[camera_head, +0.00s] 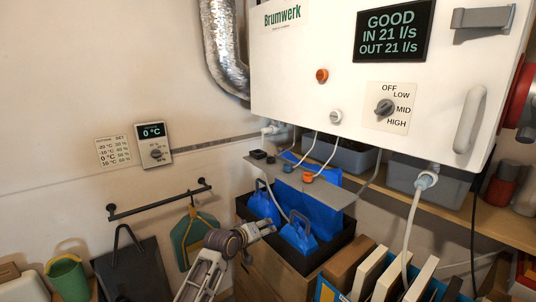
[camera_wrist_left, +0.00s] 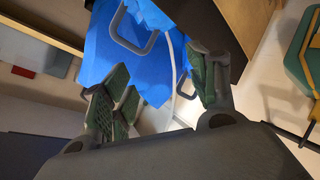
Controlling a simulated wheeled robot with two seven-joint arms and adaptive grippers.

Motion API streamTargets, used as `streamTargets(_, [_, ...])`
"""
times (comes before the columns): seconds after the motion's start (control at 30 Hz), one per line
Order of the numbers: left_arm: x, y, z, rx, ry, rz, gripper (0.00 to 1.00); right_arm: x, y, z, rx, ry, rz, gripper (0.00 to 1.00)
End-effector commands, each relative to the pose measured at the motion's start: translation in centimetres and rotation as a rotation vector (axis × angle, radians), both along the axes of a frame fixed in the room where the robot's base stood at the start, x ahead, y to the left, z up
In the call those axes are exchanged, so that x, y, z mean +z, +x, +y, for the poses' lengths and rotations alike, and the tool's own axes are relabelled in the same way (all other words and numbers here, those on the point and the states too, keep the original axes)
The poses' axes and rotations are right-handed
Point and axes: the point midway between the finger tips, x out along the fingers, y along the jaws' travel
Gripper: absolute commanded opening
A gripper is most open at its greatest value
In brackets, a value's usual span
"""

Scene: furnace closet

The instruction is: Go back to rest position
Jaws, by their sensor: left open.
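My left gripper (camera_head: 262,229) reaches in from the bottom of the head view and is in front of the dark box holding blue cases. In the left wrist view, its green-padded fingers (camera_wrist_left: 158,85) are spread apart. A blue case with a grey handle (camera_wrist_left: 140,32) shows beyond the fingers; nothing is seen gripped. In the head view, a small blue handled case (camera_head: 300,237) stands close to the fingertips. I cannot tell whether they touch. My right gripper is not in view.
The white Brumwerk unit (camera_head: 325,60) hangs above, its display reading GOOD. A grey shelf plate (camera_head: 300,186) and hoses hang under it. The dark box (camera_head: 325,250) stands on a wooden cabinet. A rail (camera_head: 160,200) with a green dustpan (camera_head: 190,238) is at left.

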Motion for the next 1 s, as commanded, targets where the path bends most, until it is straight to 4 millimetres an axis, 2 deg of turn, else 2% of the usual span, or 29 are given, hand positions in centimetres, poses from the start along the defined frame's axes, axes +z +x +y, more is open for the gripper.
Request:
streamTargets(0.03, [-2.6,-0.1,0.6,0.008,0.020,0.022,0.59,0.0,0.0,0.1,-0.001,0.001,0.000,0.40])
streamTargets(0.1, [-5.8,-0.3,1.3,0.016,0.047,0.043,0.59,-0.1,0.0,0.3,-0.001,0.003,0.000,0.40])
streamTargets(0.27, [-13.0,-1.2,3.1,0.030,0.110,0.093,0.59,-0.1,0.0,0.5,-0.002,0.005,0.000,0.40])
streamTargets(0.47, [-21.6,-3.6,5.3,0.034,0.191,0.155,0.59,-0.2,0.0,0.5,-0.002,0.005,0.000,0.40])
streamTargets(0.6, [-27.4,-5.9,6.9,0.031,0.247,0.199,0.59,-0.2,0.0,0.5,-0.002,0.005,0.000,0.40])
streamTargets(0.77, [-33.8,-9.3,8.7,0.020,0.312,0.249,0.59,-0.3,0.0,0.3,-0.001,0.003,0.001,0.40])
streamTargets(1.0, [-42.6,-15.5,11.4,-0.011,0.408,0.324,0.59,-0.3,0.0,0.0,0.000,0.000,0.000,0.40])
